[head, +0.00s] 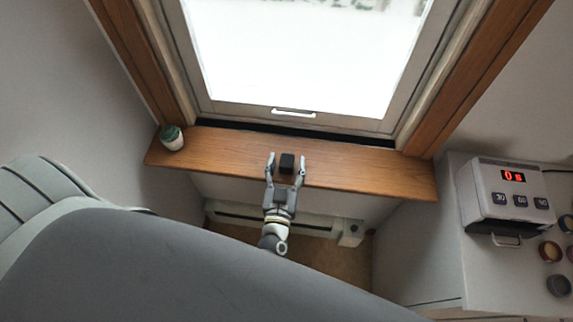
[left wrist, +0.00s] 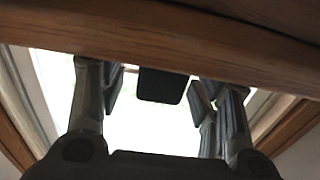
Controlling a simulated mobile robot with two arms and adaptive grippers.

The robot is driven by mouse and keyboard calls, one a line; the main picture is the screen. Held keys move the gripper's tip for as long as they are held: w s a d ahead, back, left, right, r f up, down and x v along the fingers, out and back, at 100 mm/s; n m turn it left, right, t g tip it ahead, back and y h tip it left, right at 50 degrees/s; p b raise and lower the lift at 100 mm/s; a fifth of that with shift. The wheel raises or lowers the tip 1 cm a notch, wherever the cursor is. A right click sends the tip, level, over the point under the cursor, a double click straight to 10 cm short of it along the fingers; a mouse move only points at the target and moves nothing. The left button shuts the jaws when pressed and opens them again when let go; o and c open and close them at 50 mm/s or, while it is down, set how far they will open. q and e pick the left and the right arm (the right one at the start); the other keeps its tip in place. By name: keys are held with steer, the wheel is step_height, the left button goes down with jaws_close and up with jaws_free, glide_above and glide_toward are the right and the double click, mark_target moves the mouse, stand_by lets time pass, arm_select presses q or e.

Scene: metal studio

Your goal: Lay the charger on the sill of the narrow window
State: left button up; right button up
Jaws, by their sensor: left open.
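The charger, a small black block (head: 287,163), is at the front part of the wooden window sill (head: 350,165), near its middle. It also shows in the left wrist view (left wrist: 162,86), dark against the bright window and meeting the edge of the wood. My left gripper (head: 286,160) reaches over the sill's front edge. It is open, with one finger on each side of the charger and a visible gap to each. In the left wrist view its fingers (left wrist: 160,95) also stand apart from the charger. My right gripper is not in view.
A white cup with a green lid (head: 172,138) stands at the sill's left end. The sill is clear on both sides of the charger. A white device with a red display (head: 505,190) sits on a counter at right. A pale heater (head: 325,222) is below the sill.

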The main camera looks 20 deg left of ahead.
arm_select(q)
steer(key=shift+s, duration=0.15)
steer(key=v, duration=1.1)
steer(key=shift+s+d, duration=0.2)
steer(key=shift+s, duration=0.15)
